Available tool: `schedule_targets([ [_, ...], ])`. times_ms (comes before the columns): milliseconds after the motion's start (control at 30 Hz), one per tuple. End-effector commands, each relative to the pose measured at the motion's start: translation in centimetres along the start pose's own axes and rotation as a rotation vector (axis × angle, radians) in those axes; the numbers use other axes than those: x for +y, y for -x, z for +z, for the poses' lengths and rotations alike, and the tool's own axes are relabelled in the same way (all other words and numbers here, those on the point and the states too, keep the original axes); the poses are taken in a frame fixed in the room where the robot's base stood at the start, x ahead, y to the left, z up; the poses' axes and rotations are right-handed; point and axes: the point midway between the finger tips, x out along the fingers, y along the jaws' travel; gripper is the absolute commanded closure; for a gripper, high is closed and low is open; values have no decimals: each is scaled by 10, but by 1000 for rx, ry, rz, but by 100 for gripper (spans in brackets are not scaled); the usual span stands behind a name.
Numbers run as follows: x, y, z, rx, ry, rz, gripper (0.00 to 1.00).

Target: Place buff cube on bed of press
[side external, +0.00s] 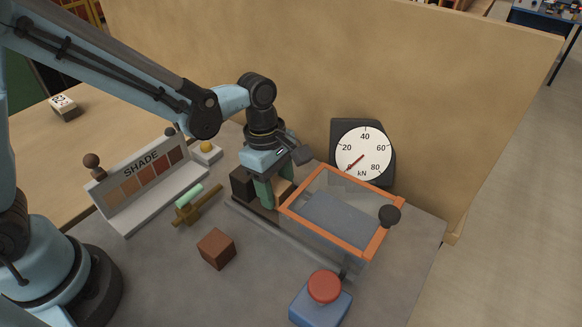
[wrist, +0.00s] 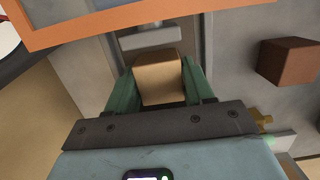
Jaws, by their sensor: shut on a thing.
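The buff cube (wrist: 160,80) sits between the two green fingers of my gripper (wrist: 161,92) in the wrist view. My gripper (side external: 272,193) is shut on it; in the side view only a tan part of the cube (side external: 285,189) shows beside the fingers. The gripper points down just left of the press guard, a clear box with an orange frame (side external: 298,214). The grey bed (side external: 335,218) lies inside this guard, and I see nothing on it. I cannot tell whether the cube touches the surface below.
A dark brown block (side external: 241,184) stands left of my gripper. A red-brown cube (side external: 216,249), a brass tool (side external: 197,206) and a SHADE board (side external: 150,188) lie to the left. A dial gauge (side external: 363,151) stands behind the press. A red button (side external: 324,286) is in front. A black knob (side external: 389,215) is on the guard.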

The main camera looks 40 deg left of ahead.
Motion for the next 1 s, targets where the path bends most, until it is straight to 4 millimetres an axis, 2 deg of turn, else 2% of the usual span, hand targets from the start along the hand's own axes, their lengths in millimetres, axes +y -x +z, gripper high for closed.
schedule_targets([
  [100,0,-3,0,0,0,0,89],
  [133,0,-3,0,0,0,0,45],
  [300,0,-3,0,0,0,0,22],
  [667,0,2,0,0,0,0,22],
  [767,0,11,0,0,1,0,22],
  [1000,0,50,0,0,1,0,22],
])
